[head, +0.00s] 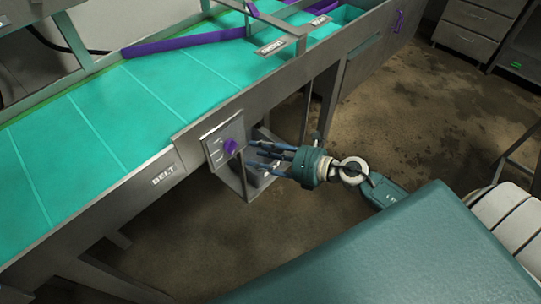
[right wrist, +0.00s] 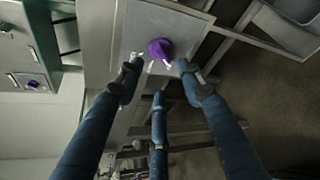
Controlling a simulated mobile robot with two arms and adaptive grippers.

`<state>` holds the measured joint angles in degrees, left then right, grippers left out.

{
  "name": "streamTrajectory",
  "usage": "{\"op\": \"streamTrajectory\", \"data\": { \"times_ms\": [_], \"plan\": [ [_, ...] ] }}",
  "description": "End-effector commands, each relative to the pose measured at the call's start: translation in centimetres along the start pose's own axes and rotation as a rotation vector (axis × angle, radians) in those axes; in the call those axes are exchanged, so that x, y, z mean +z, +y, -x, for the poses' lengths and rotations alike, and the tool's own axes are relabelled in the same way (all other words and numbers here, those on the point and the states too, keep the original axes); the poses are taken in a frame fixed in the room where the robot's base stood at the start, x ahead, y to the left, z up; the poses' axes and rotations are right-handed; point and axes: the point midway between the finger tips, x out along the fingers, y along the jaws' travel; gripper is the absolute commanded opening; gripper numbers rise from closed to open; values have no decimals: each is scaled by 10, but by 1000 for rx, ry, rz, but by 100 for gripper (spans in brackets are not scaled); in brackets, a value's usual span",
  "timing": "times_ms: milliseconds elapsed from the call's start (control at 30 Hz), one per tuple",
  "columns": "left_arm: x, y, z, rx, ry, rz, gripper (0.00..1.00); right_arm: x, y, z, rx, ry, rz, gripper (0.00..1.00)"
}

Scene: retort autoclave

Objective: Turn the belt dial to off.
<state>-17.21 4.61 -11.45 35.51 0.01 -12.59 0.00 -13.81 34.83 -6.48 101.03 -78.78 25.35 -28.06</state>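The belt dial (head: 231,146) is a small purple knob on a grey panel (head: 214,142) on the conveyor's side, right of the word BELT. It also shows in the right wrist view (right wrist: 160,49), at the top centre. My right gripper (head: 253,151) is open, with its blue fingers spread and pointing at the dial. In the right wrist view two fingertips are either side of the dial and a third is below it. I cannot tell whether any finger touches it. The panel's small markings are too blurred to read. My left gripper is not in view.
The conveyor's turquoise belt (head: 110,115) runs from lower left to upper right. A metal frame leg (head: 306,112) stands beyond my right gripper. Drawers (head: 470,27) stand at the back right. The brown floor (head: 405,110) between is open.

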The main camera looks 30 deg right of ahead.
Motion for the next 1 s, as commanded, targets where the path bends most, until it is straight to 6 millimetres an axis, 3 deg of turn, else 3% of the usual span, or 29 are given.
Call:
{"op": "streamTrajectory", "data": {
  "times_ms": [100,300,867,967,1000],
  "plan": [
    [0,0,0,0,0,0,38,-2,-1,22,-1,3,-1,38],
    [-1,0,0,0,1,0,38,-1,0,39,0,1,-2,38],
    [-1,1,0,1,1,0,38,-1,-1,40,0,-1,-5,38],
    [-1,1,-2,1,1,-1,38,-5,-16,39,-19,-19,-74,38],
    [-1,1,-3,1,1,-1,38,-9,-29,38,-38,-38,-138,38]
  ]
}}
